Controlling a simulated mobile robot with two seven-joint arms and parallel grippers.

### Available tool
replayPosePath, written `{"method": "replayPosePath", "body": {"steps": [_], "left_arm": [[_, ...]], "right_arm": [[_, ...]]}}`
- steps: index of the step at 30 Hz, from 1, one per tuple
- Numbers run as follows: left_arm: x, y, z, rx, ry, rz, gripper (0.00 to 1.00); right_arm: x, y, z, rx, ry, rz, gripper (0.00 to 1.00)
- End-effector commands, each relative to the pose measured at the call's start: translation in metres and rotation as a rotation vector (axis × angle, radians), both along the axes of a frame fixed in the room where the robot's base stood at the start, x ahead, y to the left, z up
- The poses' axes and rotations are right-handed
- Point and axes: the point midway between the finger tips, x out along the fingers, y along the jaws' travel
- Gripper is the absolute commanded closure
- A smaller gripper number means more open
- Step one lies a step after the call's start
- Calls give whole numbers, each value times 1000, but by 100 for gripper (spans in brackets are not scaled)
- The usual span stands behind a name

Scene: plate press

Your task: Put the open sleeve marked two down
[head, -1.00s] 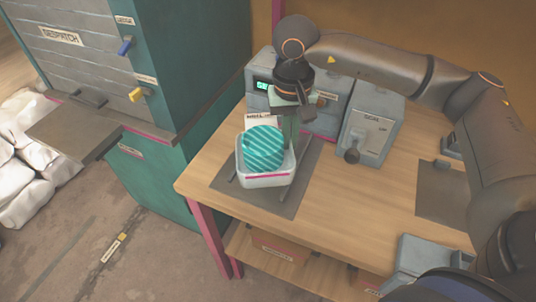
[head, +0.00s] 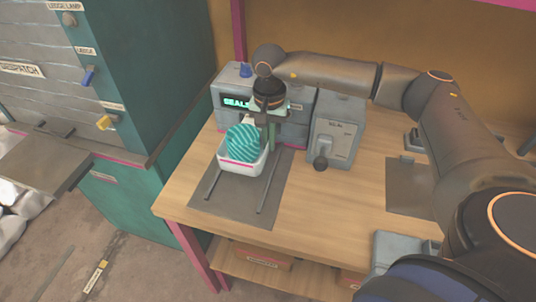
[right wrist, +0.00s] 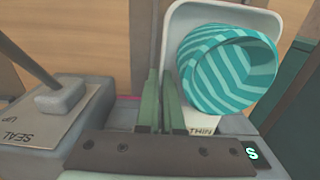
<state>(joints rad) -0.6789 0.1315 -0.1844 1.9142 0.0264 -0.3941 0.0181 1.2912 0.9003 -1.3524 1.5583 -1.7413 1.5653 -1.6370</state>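A white open tray (head: 256,168) with a pink line stands on or just above the grey mat, close to the grey sealer. In it is a teal striped round piece (head: 243,141); the right wrist view shows its hollow, open mouth (right wrist: 235,72). The tray (right wrist: 200,13) also shows there, with a label reading "THIN" near its end. My right gripper (head: 272,147) points down at the tray's right side. Its green fingers (right wrist: 160,100) are close together with the tray's side wall between them. I see no mark two. My left gripper is not in view.
The grey sealer (head: 290,128) with a lit display is behind the tray. A grey box with a lever (head: 337,140) stands to its right. The grey mat (head: 235,208) with two rails is bare in front. A teal cabinet (head: 120,200) is at left.

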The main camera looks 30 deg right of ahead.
Motion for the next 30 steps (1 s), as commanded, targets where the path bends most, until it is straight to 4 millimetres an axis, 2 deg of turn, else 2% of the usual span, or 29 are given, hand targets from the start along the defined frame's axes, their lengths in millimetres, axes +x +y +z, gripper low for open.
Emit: {"method": "replayPosePath", "body": {"steps": [3,8,15,26,27,30], "left_arm": [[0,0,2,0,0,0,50],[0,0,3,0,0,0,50],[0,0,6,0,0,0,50],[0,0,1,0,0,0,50],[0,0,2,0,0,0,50],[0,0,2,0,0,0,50]], "right_arm": [[1,0,-14,1,-1,0,100],[1,0,-24,1,-2,1,100],[0,0,-55,1,-1,0,100],[1,0,-61,1,-3,0,100],[0,0,-60,0,-1,0,93],[0,0,-60,0,-1,0,82]]}}
